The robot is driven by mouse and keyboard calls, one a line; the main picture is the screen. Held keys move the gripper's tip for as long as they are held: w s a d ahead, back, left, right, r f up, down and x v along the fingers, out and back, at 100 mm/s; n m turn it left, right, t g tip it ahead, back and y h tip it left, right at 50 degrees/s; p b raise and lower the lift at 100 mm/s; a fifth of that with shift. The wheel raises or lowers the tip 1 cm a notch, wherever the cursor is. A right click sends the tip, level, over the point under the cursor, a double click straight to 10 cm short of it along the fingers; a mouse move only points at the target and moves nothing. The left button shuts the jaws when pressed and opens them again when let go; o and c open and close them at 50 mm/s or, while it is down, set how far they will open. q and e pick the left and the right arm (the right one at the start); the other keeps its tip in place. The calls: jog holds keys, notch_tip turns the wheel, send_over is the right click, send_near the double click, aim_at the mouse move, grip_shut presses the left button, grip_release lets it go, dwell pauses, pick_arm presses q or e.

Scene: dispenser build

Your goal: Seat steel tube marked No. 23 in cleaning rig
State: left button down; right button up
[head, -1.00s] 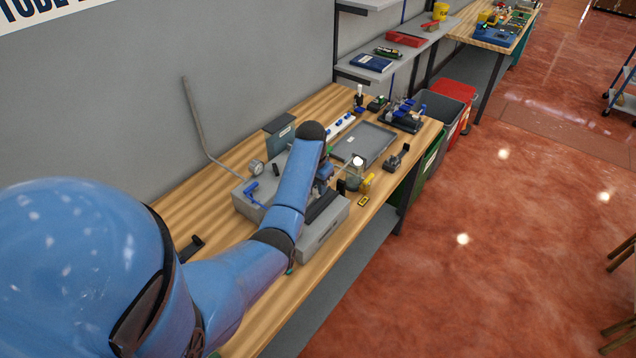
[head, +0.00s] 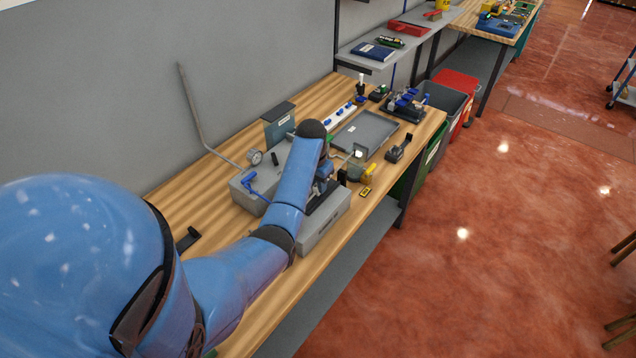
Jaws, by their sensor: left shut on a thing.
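The cleaning rig is a grey box-like unit (head: 324,232) on the wooden bench, with a blue valve handle (head: 249,181) and a round gauge (head: 255,157) at its left. My left gripper (head: 324,181) is over the rig's middle, largely hidden behind my own blue forearm. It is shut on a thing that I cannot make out. I cannot pick out the tube marked No. 23, and no number is readable. My right gripper is not in view.
A grey tray (head: 365,131) lies beyond the rig. Small yellow and black items (head: 368,174) and a black holder (head: 398,150) stand near the bench's front edge. A bent grey pipe (head: 190,105) rises by the wall. Bins (head: 447,100) stand past the bench end.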

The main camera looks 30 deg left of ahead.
pick_arm(q)
jog(key=shift+d+g, duration=0.1)
jog(key=shift+g, duration=0.5)
jog(key=shift+w+f+g+b, duration=0.15)
jog(key=shift+g+b, duration=0.85)
jog(key=shift+b, duration=0.5)
dwell(1.4)
jog(key=shift+f+b, duration=0.45)
jog(key=shift+f, duration=0.15)
dwell(0.6)
jog(key=shift+s+p, duration=0.65)
jog(key=shift+p, duration=0.6)
dwell(0.8)
jog(key=shift+s+a+p, duration=0.2)
jog(key=shift+s+p, duration=0.15)
jog(key=shift+p, duration=0.5)
dwell(0.4)
